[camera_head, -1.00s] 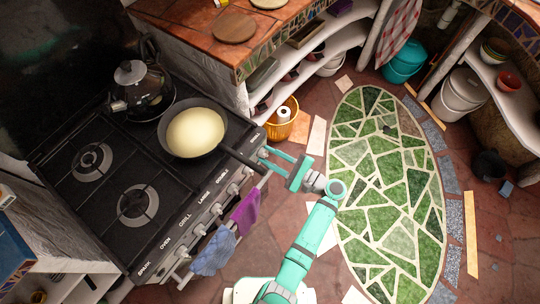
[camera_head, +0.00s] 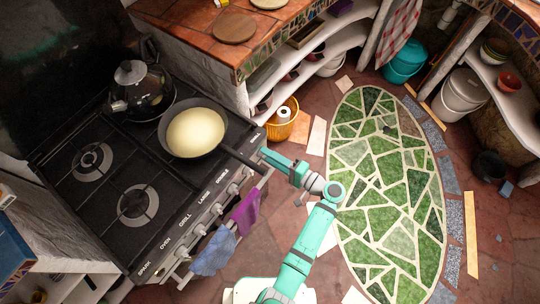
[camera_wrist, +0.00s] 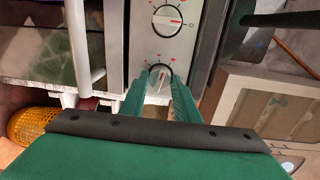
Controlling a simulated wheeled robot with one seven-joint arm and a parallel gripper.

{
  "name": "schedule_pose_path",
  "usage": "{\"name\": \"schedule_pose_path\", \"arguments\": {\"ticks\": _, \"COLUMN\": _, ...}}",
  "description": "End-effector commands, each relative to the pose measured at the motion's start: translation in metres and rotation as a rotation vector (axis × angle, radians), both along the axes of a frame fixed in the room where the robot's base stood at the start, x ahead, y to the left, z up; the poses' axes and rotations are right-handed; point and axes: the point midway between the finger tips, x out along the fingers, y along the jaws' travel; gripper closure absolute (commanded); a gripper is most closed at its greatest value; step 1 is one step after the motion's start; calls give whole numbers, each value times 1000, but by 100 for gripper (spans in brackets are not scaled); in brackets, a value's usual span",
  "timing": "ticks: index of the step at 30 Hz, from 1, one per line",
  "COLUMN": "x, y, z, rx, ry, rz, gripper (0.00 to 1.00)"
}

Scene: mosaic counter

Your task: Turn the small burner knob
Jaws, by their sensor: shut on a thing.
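The small burner knob (camera_wrist: 160,71) is on the stove's front panel, at the right end of the knob row in the head view, where my gripper and the pan handle hide it. In the wrist view it sits between the two teal fingers of my gripper (camera_wrist: 160,86), which are shut on it. In the head view my gripper (camera_head: 264,156) reaches the right end of the panel. A neighbouring knob (camera_wrist: 167,19) with red marks around it shows farther up the wrist view.
A frying pan (camera_head: 194,133) with pale yellow contents stands on the stove (camera_head: 110,165), its handle passing close to my gripper. A kettle (camera_head: 138,88) stands behind it. Purple (camera_head: 246,209) and blue (camera_head: 213,252) cloths hang on the front rail. An orange basket (camera_head: 284,122) stands on the floor.

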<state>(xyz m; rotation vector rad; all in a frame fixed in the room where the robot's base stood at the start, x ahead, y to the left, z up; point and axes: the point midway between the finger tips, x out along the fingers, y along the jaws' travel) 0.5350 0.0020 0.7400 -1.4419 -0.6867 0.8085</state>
Motion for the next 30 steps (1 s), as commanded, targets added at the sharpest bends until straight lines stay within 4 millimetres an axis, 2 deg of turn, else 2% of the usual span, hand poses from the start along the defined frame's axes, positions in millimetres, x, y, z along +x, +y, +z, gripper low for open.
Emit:
{"name": "schedule_pose_path", "arguments": {"ticks": 15, "x": 0, "y": 0, "z": 0, "rx": -200, "ry": -274, "rz": -3, "gripper": 94}}
{"name": "schedule_pose_path", "arguments": {"ticks": 30, "x": -2, "y": -1, "z": -1, "rx": -237, "ry": -324, "rz": -2, "gripper": 94}}
